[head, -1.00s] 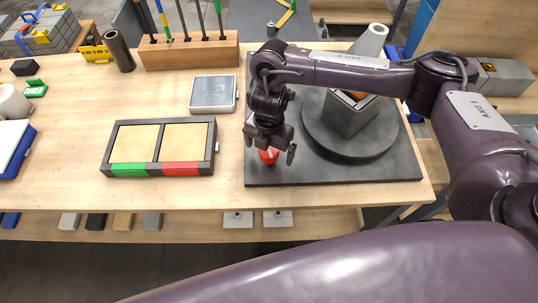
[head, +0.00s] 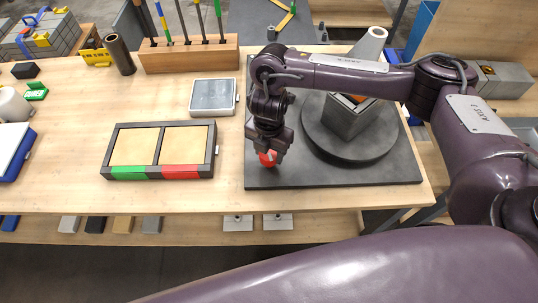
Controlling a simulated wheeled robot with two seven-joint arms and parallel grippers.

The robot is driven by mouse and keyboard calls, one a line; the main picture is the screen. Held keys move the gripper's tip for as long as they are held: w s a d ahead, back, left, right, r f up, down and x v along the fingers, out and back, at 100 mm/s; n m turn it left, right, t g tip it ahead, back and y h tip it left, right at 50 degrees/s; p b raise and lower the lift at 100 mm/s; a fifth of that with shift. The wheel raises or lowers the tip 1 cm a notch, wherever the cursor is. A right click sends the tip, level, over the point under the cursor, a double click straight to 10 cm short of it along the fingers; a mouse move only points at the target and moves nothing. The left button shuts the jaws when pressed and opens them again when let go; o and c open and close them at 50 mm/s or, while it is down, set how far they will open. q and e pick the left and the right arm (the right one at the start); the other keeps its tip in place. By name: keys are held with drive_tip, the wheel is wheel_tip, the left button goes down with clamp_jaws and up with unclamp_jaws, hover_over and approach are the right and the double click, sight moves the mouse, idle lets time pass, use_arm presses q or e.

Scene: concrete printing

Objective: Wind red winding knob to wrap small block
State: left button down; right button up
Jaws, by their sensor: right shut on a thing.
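The red winding knob (head: 267,160) stands at the front left of the dark base plate (head: 340,176). My right gripper (head: 268,156) comes down over it from above and is shut on it, hiding part of it. The small grey block (head: 350,118) sits on the round dark turntable (head: 345,148), partly hidden behind my right arm. A patch of orange shows on its top. My left gripper is not in view.
Left of the plate lies a two-part tray (head: 158,125) with green and red front labels. A grey scale-like box (head: 214,97) lies behind it. A wooden rack (head: 190,55) with upright tools stands at the back. Bare table lies between tray and plate.

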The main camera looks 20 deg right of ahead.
drive_tip(key=shift+f+n+b, duration=0.15)
drive_tip(key=shift+n+b, duration=0.2)
drive_tip(key=shift+n, duration=0.15)
drive_tip(key=n, duration=0.3)
drive_tip(key=n+b, duration=0.1)
drive_tip(key=n, duration=0.1)
drive_tip(key=shift+n, duration=1.2)
